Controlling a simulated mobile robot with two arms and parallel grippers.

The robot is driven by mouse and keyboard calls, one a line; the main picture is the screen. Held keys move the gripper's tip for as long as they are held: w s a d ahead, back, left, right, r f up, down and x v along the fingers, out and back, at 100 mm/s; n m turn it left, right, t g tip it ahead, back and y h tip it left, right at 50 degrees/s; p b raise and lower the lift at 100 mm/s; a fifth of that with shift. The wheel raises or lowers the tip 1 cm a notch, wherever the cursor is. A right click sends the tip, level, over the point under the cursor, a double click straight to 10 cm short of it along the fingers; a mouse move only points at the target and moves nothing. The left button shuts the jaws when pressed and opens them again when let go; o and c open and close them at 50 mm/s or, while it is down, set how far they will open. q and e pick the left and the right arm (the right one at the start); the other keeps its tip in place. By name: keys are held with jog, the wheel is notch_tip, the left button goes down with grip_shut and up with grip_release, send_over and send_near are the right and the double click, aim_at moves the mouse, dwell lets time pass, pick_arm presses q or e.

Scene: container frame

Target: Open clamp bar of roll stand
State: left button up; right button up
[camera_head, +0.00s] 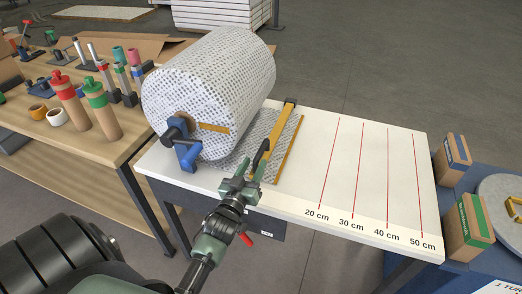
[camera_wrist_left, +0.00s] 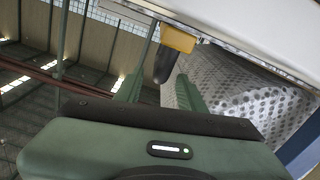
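The roll stand holds a large white roll with grey dots (camera_head: 212,85) on a white table (camera_head: 330,150), with a blue bracket (camera_head: 187,154) at its near end. The yellow clamp bar (camera_head: 272,138) lies across the dotted sheet beside the roll. A black handle (camera_head: 262,154) stands at the bar's near end. My left gripper (camera_head: 243,178) is open just in front of this handle. In the left wrist view the black handle (camera_wrist_left: 166,62) and a yellow block (camera_wrist_left: 177,39) show beyond the spread fingers (camera_wrist_left: 158,92). Contact cannot be told. My right gripper is not in view.
Red lines mark 20 to 50 cm on the clear right part of the table. A wooden bench (camera_head: 60,165) with bottles and tools stands at left. Cardboard boxes (camera_head: 467,222) stand on a blue surface at right.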

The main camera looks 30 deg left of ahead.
pick_arm(q)
jog(key=x, duration=0.2)
jog(key=shift+w+a+r, duration=0.1)
jog(key=shift+w+r, duration=0.1)
jog(key=shift+w, duration=0.2)
jog(key=shift+x, duration=1)
jog(key=shift+w+f, duration=0.2)
grip_shut()
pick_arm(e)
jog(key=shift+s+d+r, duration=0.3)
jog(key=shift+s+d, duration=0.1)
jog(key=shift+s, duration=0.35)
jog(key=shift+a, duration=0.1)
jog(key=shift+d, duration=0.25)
